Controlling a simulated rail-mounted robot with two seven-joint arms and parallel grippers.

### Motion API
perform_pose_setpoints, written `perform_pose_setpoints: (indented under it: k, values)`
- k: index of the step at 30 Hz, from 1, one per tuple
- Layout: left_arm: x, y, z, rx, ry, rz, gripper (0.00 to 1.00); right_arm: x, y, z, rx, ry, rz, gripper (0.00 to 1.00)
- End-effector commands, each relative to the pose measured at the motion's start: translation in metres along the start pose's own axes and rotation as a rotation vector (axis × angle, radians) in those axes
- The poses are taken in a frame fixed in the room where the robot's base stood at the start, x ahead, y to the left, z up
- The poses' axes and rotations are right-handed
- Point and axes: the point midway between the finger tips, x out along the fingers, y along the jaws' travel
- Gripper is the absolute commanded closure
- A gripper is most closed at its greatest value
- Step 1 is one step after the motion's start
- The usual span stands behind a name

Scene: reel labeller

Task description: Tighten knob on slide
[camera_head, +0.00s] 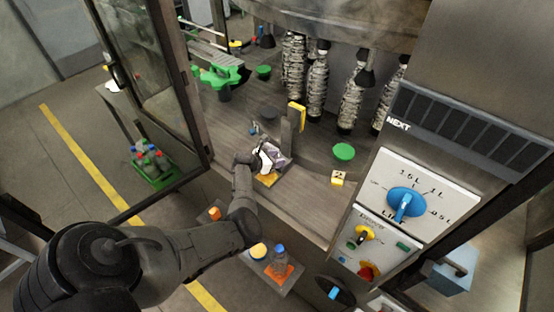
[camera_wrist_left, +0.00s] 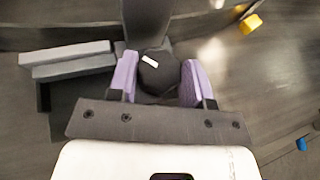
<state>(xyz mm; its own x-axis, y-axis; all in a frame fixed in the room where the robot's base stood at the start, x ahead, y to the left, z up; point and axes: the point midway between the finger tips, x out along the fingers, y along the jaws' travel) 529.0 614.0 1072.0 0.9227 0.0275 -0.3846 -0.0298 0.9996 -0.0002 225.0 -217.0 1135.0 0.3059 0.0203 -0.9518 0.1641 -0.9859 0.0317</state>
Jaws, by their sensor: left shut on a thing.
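The knob (camera_wrist_left: 160,74) is dark and faceted, with a small white mark on top, in the wrist view. My left gripper (camera_wrist_left: 160,82) has its two purple fingers on either side of the knob and is shut on it. In the head view my left gripper (camera_head: 274,158) is inside the machine, low beside a dark upright post (camera_head: 287,135), and hides the knob. A dark bar, apparently part of the slide, runs up from the knob in the wrist view. My right gripper is not in view.
A yellow block (camera_head: 297,117) sits on the post. Green discs (camera_head: 344,152) and a green star wheel (camera_head: 217,75) are on the deck. An open glass door (camera_head: 150,90) stands left. The control panel (camera_head: 406,196) with a blue dial stands right.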

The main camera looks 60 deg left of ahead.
Motion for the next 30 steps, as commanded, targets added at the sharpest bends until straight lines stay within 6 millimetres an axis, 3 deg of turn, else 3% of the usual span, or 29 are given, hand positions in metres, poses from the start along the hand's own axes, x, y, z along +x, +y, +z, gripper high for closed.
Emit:
perform_pose_setpoints:
  k: [18,30]
  values:
    - [0.004,0.009,-0.004,0.215,-0.003,-0.514,0.78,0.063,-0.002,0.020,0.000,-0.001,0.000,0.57]
    - [0.005,0.009,0.000,0.295,-0.005,-0.709,0.78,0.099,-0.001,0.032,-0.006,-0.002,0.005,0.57]
